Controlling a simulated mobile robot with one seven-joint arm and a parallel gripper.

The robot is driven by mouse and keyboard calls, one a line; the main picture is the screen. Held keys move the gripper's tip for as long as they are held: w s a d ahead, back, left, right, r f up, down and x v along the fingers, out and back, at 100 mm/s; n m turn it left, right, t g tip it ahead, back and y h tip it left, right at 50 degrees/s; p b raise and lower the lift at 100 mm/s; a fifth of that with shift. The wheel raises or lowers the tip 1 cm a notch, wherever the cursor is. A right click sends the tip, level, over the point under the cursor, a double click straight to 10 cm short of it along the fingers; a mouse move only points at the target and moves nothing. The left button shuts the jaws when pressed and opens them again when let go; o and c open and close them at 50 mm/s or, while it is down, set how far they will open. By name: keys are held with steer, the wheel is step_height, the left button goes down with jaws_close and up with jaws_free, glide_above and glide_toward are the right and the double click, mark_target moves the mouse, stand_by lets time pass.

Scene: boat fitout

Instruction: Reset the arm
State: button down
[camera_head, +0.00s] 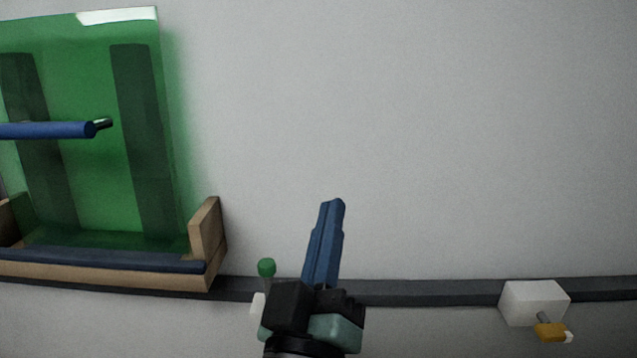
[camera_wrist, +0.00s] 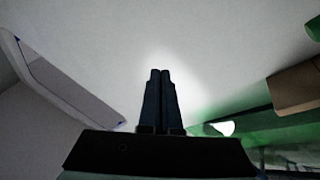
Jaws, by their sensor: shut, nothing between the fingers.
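My gripper (camera_head: 333,203) points up in front of the pale wall in the lower middle of the head view. Its two blue fingers lie side by side, shut, with nothing held between them. In the wrist view the fingers (camera_wrist: 160,75) are also together and empty, pointing at a bare pale surface with a bright spot. No object touches the fingertips in either view.
A green translucent panel (camera_head: 90,190) stands in a wooden holder (camera_head: 206,240) at left, crossed by a blue bar (camera_head: 45,130). A dark rail (camera_head: 430,292) runs along the wall. A white box (camera_head: 532,300) with a yellow knob (camera_head: 549,332) is at right. The upper right wall is clear.

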steer(key=s+a+r+m+t+y+p, duration=0.1)
steer(key=s+r+m+t+y+p, duration=0.3)
steer(key=r, duration=1)
steer(key=s+r+t+p, duration=0.15)
steer(key=s+r, duration=0.45)
steer(key=r, duration=0.9)
step_height(320, 180, up, 36)
steer(key=p, duration=3.7)
steer(key=shift+w+p, duration=0.2)
steer(key=shift+p, duration=0.2)
steer(key=shift+a+g, duration=0.1)
steer(key=shift+g, duration=0.15)
